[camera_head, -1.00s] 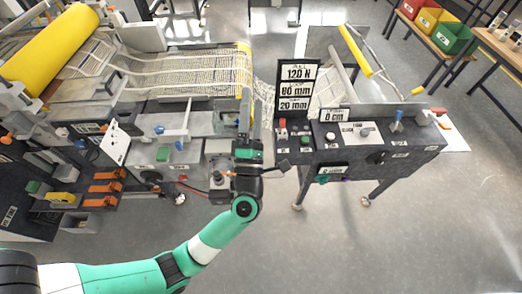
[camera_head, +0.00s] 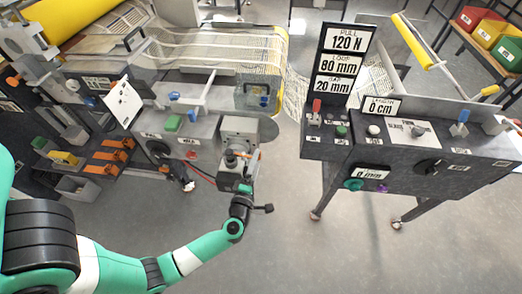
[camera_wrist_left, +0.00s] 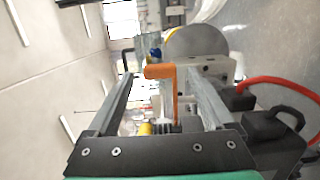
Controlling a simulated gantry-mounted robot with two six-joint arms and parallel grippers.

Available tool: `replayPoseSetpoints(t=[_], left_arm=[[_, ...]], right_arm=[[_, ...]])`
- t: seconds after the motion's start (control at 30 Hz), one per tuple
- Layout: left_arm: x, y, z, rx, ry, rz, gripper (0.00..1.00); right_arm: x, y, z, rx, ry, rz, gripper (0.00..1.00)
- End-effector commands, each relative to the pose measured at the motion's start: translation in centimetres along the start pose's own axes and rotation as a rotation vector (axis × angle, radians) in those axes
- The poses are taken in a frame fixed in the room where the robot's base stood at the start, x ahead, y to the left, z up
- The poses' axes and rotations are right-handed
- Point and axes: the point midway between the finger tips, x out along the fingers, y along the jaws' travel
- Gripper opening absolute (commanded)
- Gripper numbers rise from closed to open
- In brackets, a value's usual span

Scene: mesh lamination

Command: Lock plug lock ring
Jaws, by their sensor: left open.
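My left gripper (camera_head: 242,180) is at the grey socket box (camera_head: 240,130) on the front of the left machine. In the left wrist view its two fingers (camera_wrist_left: 156,78) are spread apart, with no object clamped between them. An orange L-shaped lever (camera_wrist_left: 174,95) shows between and beyond the fingers; I cannot tell whether it touches them. A pale grey block (camera_wrist_left: 215,68) lies behind it. A round grey part (camera_head: 231,158) sits on the box front and may be the plug lock ring, but it is too small to be sure. My right gripper is not in view.
A red cable (camera_wrist_left: 270,85) runs to a black connector (camera_wrist_left: 275,130) beside the right finger; it also hangs left of the box in the head view (camera_head: 204,178). The right console (camera_head: 400,155) stands across a gap. Open floor (camera_head: 300,250) lies in front.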

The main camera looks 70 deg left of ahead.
Motion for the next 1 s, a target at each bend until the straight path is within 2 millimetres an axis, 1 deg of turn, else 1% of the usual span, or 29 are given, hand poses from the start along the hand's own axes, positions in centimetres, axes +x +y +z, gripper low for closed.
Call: replayPoseSetpoints(t=[0.03, 0.1, 0.2, 0.3, 0.43, 0.63, 0.67, 0.7, 0.77, 0.8, 0.87, 1.0], left_arm=[[1.3, -0.2, -0.2, -0.003, 0.006, 0.002, 0.86], [2.9, -0.2, -0.1, -0.003, 0.005, 0.002, 0.86], [4.8, -0.2, -0.1, -0.002, 0.003, 0.002, 0.86], [6.0, -0.2, 0.0, -0.002, 0.001, 0.001, 0.86], [6.7, -0.1, 0.0, 0.000, 0.000, 0.000, 0.86], [6.7, 0.0, 0.0, 0.000, -0.001, 0.000, 0.86], [6.7, 0.0, 0.0, 0.000, -0.001, 0.000, 0.84], [6.7, 0.0, 0.0, 0.000, -0.001, 0.000, 0.77], [6.7, 0.0, 0.0, 0.000, -0.001, 0.000, 0.66], [6.7, 0.0, 0.0, -0.001, -0.001, 0.000, 0.59], [6.7, 0.0, 0.0, -0.001, -0.001, 0.000, 0.48], [6.7, 0.0, 0.0, -0.001, -0.001, 0.000, 0.23]], right_arm=[[-0.5, 0.0, 0.4, 0.000, 0.000, 0.000, 0.00], [-0.8, 0.0, 0.7, 0.000, -0.001, 0.000, 0.00], [-1.1, 0.0, 1.0, 0.000, -0.001, 0.000, 0.00], [-1.3, 0.0, 1.2, 0.000, -0.001, 0.000, 0.00], [-1.3, 0.0, 1.3, 0.000, -0.001, 0.000, 0.00], [-1.3, 0.0, 1.2, 0.000, -0.001, 0.000, 0.00], [-1.3, 0.0, 1.2, 0.000, -0.001, 0.000, 0.00], [-1.3, 0.0, 1.2, 0.000, -0.001, 0.000, 0.00], [-1.3, 0.0, 1.2, 0.000, -0.001, 0.000, 0.00], [-1.3, 0.0, 1.2, 0.000, -0.001, 0.000, 0.00], [-1.3, 0.0, 1.2, 0.000, -0.001, 0.000, 0.00], [-1.3, 0.0, 1.2, 0.000, -0.001, 0.000, 0.00]])
